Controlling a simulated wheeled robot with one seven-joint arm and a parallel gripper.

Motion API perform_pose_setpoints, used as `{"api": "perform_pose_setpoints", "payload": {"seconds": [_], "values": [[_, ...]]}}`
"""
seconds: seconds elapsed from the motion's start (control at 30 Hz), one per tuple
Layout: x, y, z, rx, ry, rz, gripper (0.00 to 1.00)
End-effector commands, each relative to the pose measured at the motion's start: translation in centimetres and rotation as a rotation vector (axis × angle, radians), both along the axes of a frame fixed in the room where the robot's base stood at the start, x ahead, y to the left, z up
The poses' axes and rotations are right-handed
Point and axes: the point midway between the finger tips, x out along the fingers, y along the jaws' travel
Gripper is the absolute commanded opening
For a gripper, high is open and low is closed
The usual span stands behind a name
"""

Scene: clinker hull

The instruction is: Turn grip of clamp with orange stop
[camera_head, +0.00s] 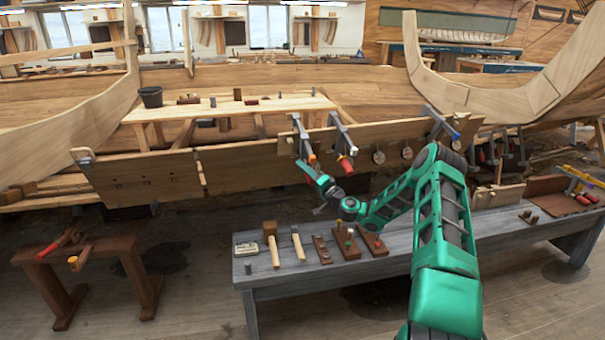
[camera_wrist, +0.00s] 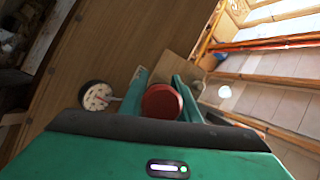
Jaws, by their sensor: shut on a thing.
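The clamp with the orange stop (camera_head: 312,158) hangs on the upper edge of the long plank, left of a second clamp with a red grip (camera_head: 346,165). My gripper (camera_head: 303,166) is at the lower end of the orange-stop clamp, reaching in from the lower right. In the wrist view, a round dark-red grip (camera_wrist: 162,102) sits between the two green fingers of my gripper (camera_wrist: 160,92), which are shut on it. I see it end-on; its shaft is hidden. In the head view my fingers hide this grip.
A third clamp with a blue part (camera_head: 455,134) stands farther right on the plank (camera_head: 255,168). A pale round disc (camera_wrist: 97,95) is left of my fingers in the wrist view. A grey bench (camera_head: 300,276) with mallets and wooden blocks stands below my arm.

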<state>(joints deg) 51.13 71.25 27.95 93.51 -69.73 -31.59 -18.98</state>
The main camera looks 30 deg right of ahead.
Motion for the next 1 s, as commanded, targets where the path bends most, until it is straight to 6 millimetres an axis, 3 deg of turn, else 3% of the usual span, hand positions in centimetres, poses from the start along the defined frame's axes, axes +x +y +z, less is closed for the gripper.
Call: {"api": "perform_pose_setpoints", "payload": {"seconds": [0.33, 0.9, 0.93, 1.0], "values": [[-0.19, 0.03, -0.22, 0.135, -0.019, 0.057, 0.07], [-0.2, 0.12, -0.25, 0.158, -0.023, 0.069, 0.07], [-0.2, 0.12, -0.25, 0.158, -0.023, 0.069, 0.36], [-0.19, 0.11, -0.2, 0.157, -0.023, 0.069, 0.48]]}}
